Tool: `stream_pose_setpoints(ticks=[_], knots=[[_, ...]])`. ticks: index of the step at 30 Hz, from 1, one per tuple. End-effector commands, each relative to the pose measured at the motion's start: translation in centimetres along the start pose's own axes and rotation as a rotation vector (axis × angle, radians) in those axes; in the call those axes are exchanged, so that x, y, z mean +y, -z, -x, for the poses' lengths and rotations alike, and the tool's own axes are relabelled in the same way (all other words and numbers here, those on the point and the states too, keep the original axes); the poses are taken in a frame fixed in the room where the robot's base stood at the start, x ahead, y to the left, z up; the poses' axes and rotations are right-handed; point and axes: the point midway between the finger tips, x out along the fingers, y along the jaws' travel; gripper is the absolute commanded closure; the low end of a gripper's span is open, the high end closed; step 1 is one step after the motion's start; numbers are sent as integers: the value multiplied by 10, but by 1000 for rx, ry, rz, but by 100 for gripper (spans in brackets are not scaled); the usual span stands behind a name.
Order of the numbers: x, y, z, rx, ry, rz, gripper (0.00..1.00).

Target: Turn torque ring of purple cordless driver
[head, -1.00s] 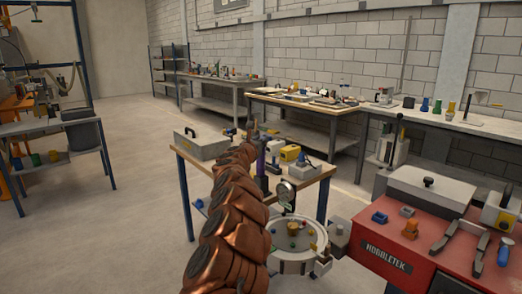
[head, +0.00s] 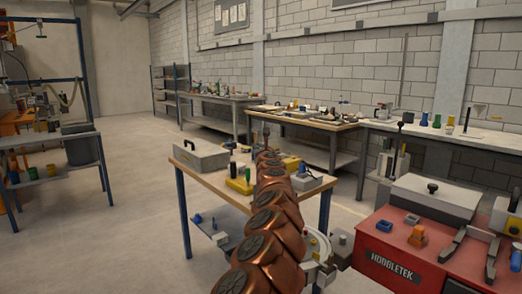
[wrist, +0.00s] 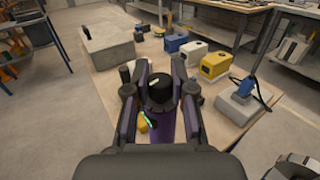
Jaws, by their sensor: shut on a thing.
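The purple cordless driver (wrist: 161,122) shows in the wrist view as an upright purple body with a black ring and cap on top. My gripper (wrist: 160,88) has its dark fingers on both sides of the black top part and is shut on it. Where exactly the fingers touch, and any ring markings, are too small to tell. In the head view my segmented copper arm covers the driver and most of the gripper.
A workbench (head: 183,156) bears a grey case (head: 201,155), yellow and blue boxes, and a grey-based blue stand (wrist: 242,101). A red HOBBLETEK cabinet (head: 385,263) stands at right. Open floor lies at left.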

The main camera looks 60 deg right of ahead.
Motion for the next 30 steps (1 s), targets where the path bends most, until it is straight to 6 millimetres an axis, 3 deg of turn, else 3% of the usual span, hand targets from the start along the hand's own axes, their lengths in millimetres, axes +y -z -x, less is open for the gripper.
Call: stream_pose_setpoints(ticks=[12, 30], knots=[[0, 0, 0, 2, -155, 1, 100], [0, 1, 0, 0, -183, 0, 100]])
